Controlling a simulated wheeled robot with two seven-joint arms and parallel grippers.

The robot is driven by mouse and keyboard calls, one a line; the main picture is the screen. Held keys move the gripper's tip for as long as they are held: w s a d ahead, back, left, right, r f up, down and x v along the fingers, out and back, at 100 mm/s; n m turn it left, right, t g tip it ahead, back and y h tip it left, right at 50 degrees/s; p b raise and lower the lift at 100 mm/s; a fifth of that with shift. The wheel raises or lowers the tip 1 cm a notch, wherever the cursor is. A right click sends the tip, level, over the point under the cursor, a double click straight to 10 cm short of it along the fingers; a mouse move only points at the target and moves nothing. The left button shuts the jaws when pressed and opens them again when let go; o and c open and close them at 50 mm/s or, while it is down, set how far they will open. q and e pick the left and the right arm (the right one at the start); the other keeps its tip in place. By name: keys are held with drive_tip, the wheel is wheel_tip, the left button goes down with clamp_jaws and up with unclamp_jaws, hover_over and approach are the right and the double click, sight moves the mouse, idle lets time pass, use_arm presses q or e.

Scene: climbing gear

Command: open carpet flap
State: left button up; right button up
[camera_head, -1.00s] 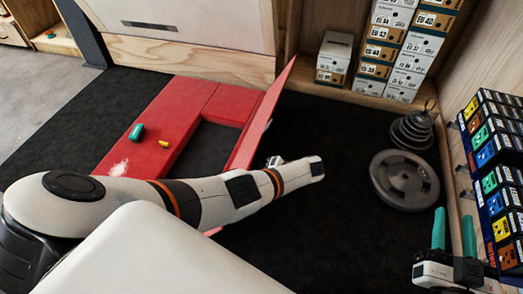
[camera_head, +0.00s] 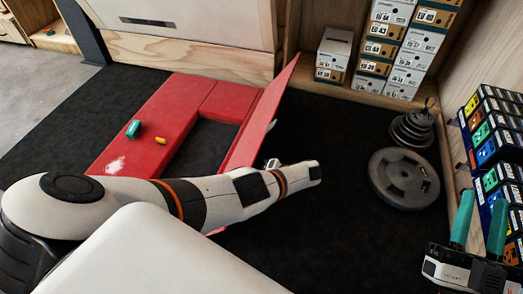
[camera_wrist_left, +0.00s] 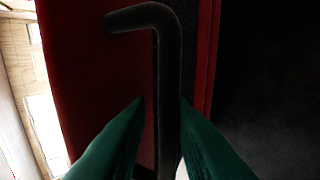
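The red carpet flap (camera_head: 258,120) stands raised and tilted at the right side of a red frame (camera_head: 160,112) around a dark rectangular opening (camera_head: 200,148). My left arm crosses in front of the flap's lower part. The left gripper is mostly hidden in the head view. In the left wrist view, its green fingers (camera_wrist_left: 163,105) are apart, with a dark bent rod (camera_wrist_left: 168,75) running between them and a visible gap on the left side. Red surface shows behind. My right gripper (camera_head: 479,221) is open and empty at the lower right.
A teal piece (camera_head: 133,129) and a small orange-yellow piece (camera_head: 160,141) lie on the red frame. Weight plates (camera_head: 404,180) lie on the black floor at right. Shoe boxes (camera_head: 384,47) stand at the back, and a colourful box rack (camera_head: 492,150) at right. Black floor between is clear.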

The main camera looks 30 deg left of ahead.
use_arm(q)
drive_tip(key=shift+o, duration=1)
drive_tip(key=shift+a+f, duration=0.15)
drive_tip(key=shift+w, duration=0.1)
drive_tip(key=shift+w+d+r, duration=0.1)
drive_tip(key=shift+d+r, duration=0.1)
drive_tip(key=shift+r, duration=0.05)
drive_tip(key=v, duration=1.2)
use_arm(e)
drive_tip(key=shift+s+r, duration=0.1)
drive_tip(key=shift+r, duration=0.2)
